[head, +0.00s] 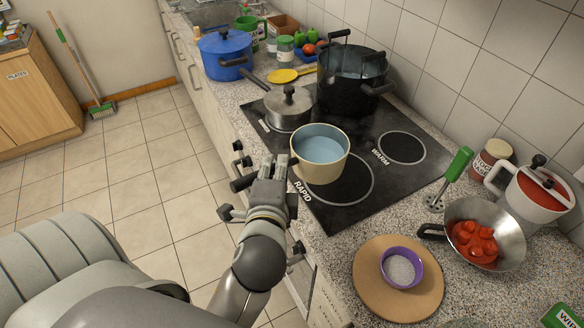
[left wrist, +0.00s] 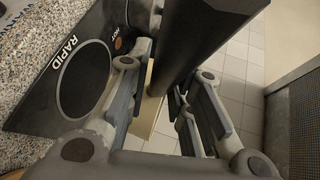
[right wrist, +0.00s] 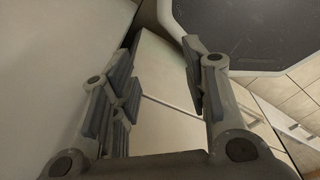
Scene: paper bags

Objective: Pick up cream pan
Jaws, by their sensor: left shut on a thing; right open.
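The cream pan (head: 320,175), with a light blue inside, is at the front of the black hob (head: 287,156), partly over the RAPID ring (head: 348,198). I cannot tell whether its base touches the hob. My left gripper (head: 277,172) is at the pan's left side, shut on its dark handle. In the left wrist view the thick dark handle (left wrist: 205,40) runs between the fingers of my left gripper (left wrist: 166,75). My right gripper (right wrist: 162,55) is open and empty in the right wrist view; it does not show in the head view.
A lidded steel pot (head: 288,108) and a tall black pot (head: 352,80) stand behind the pan. A blue pot (head: 225,55) is farther back. A round board (head: 372,290) with a purple bowl (head: 416,257) and a frying pan (head: 508,222) are at right. The WARM ring (head: 402,147) is bare.

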